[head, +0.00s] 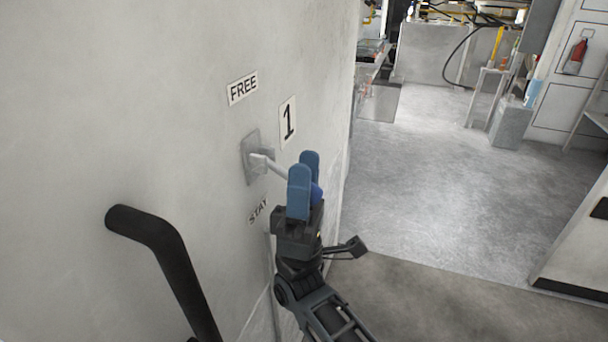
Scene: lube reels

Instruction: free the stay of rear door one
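The stay lever (278,169) is a pale rod on a grey wall plate (253,157) at the picture's middle. It sticks out from the wall, slanting down to the right. A sign "1" (288,121) is beside it, "FREE" (242,87) above and "STAY" (258,211) below. My gripper (306,167), with two blue fingers pointing up, is at the lever's outer end. The fingers stand a little apart, and the near one hides the rod's end. A rounded blue part, perhaps the lever's knob, shows beside the near finger. I cannot tell whether the fingers grip it.
A black bar handle (165,255) stands out from the pale door or wall panel (130,110) at lower left. Open grey floor (430,190) lies to the right. A small table (487,95), a grey box (510,125) and a fire extinguisher (576,56) are farther back.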

